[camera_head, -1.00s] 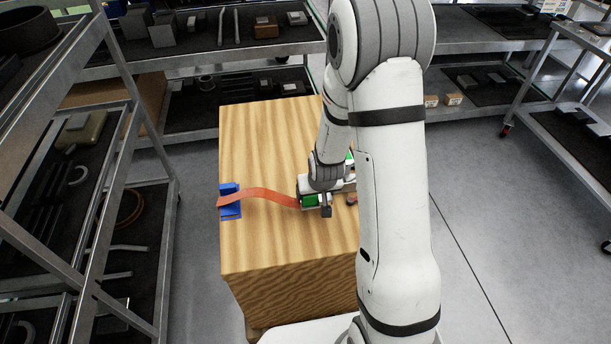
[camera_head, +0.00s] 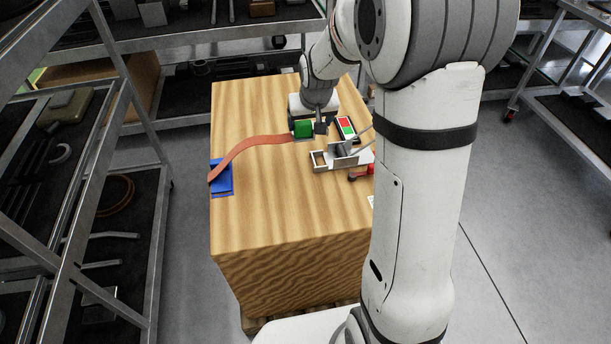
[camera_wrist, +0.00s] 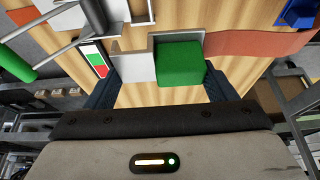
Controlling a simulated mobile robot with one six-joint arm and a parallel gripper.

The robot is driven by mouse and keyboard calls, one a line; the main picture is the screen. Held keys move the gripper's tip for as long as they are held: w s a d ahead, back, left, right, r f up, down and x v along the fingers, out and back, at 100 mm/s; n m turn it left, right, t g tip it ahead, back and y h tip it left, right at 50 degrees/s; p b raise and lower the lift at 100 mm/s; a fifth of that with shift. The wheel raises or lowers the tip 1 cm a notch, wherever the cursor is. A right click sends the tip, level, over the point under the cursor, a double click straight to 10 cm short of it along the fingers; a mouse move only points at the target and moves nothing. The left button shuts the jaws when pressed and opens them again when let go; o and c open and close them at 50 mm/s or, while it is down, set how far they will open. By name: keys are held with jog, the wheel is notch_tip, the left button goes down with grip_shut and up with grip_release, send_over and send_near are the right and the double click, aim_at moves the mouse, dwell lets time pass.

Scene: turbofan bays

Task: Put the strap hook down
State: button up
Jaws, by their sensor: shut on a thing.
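The strap hook is a green block (camera_head: 302,129) with a grey plate, at the end of an orange strap (camera_head: 255,144). My gripper (camera_head: 312,127) is shut on the hook, above the far part of a wooden crate's top. In the wrist view the green block (camera_wrist: 180,62) and the grey plate (camera_wrist: 139,66) lie between my fingers. The strap runs in a curve to a blue anchor (camera_head: 221,178) at the crate's left edge. I cannot tell whether the hook touches the wood.
The wooden crate (camera_head: 260,210) carries a metal bracket (camera_head: 320,163) and a red-green indicator plate (camera_head: 346,127), right of the hook. Metal shelving (camera_head: 150,200) stands left and behind. The crate's front left top is clear. My arm hides its right side.

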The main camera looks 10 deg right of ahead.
jog(key=shift+w+f+b, duration=0.1)
jog(key=shift+f+b, duration=0.5)
jog(key=shift+f, duration=3.85)
jog(key=shift+f, duration=0.1)
jog(key=shift+f, duration=0.2)
jog(key=o, duration=1.1)
jog(key=shift+r, duration=0.1)
